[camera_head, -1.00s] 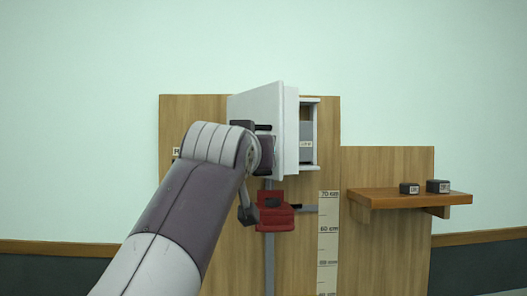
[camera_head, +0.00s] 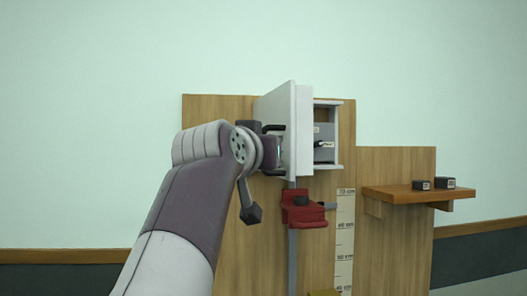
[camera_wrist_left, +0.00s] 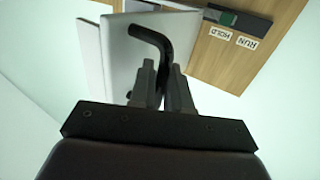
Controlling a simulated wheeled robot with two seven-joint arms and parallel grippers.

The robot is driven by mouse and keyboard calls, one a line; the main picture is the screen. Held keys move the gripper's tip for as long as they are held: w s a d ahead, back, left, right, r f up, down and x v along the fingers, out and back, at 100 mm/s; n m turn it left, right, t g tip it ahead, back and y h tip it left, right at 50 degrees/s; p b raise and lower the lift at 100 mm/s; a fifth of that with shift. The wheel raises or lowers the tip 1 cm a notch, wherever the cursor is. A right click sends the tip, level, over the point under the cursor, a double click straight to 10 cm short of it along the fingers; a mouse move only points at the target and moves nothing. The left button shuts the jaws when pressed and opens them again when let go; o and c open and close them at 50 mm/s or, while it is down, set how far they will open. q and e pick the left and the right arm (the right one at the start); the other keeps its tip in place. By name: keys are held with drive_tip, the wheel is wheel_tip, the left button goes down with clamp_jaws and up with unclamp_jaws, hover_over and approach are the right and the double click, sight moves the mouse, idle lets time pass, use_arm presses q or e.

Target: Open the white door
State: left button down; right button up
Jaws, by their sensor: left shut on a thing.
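The white door (camera_head: 275,108) belongs to a white cabinet (camera_head: 328,103) on the wooden panel. It stands partly open, swung out towards me, and the shelf inside shows to its right. A black bar handle (camera_wrist_left: 148,36) is on the door's front. My left gripper (camera_wrist_left: 163,72) is shut on the handle; in the head view the gripper (camera_head: 278,153) sits against the door's outer face, and the arm hides part of the panel. My right gripper is not in view.
A red clamp (camera_head: 300,212) sits on a grey rail below the cabinet, near a height scale (camera_head: 344,240). A wooden shelf (camera_head: 415,195) with two dark blocks is at the right. The wrist view shows a RUN/HOLD switch (camera_wrist_left: 228,18) beside the door.

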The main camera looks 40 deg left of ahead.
use_arm(q)
drive_tip(key=shift+d+r, duration=0.1)
drive_tip(key=shift+r, duration=0.05)
drive_tip(key=c, duration=1.3)
unclamp_jaws()
drive_tip(key=b+v, duration=0.2)
drive_tip(key=v, duration=1)
drive_tip(key=shift+s+d, duration=0.15)
drive_tip(key=shift+s, duration=0.2)
